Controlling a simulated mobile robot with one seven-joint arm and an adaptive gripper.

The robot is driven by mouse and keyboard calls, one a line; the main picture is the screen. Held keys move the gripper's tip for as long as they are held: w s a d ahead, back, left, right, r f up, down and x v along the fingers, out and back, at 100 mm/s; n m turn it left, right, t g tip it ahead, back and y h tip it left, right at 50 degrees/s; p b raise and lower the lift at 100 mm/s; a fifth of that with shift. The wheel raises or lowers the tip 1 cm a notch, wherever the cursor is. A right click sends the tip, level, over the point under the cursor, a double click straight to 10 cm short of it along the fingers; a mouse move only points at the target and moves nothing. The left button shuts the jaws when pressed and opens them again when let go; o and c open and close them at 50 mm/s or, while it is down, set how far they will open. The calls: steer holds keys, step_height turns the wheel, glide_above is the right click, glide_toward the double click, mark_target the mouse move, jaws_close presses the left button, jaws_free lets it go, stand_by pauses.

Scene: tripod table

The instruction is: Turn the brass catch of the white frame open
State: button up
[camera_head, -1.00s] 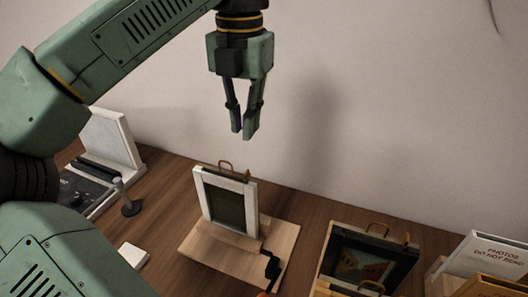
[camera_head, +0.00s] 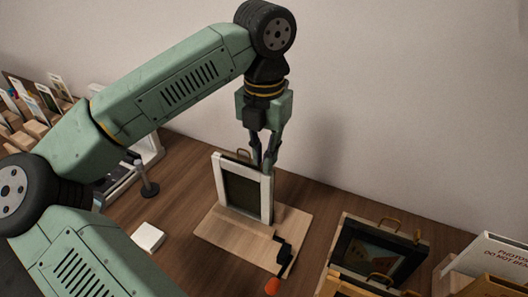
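The white frame (camera_head: 266,199) stands upright on a light wooden board (camera_head: 228,238), with a dark panel inside it. A small brass loop (camera_head: 243,154) shows at its top edge; I cannot tell whether this is the catch. My gripper (camera_head: 262,167) points down at the frame's top right, to the right of the loop. Its fingertips overlap the frame's upper edge in the picture, and contact cannot be made out. The fingers look close together, and the gap between their tips is unclear. Nothing is visibly held.
A black lever-like part (camera_head: 285,254) sits at the board's front right. A dark frame with brass loops (camera_head: 381,251) lies to the right, near a white sign box (camera_head: 497,262). A white block (camera_head: 148,237) and a dark post (camera_head: 148,186) are at left. The wall is close behind.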

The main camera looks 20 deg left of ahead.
jaws_close()
steer(key=shift+m+b, duration=0.3)
steer(key=m+b, duration=0.2)
steer(key=shift+f+m, duration=0.15)
steer(key=shift+m, duration=0.15)
steer(key=m+b, duration=0.2)
steer(key=m, duration=0.8)
steer(key=shift+r, duration=0.2)
steer(key=m, duration=0.4)
steer(key=shift+m, duration=0.3)
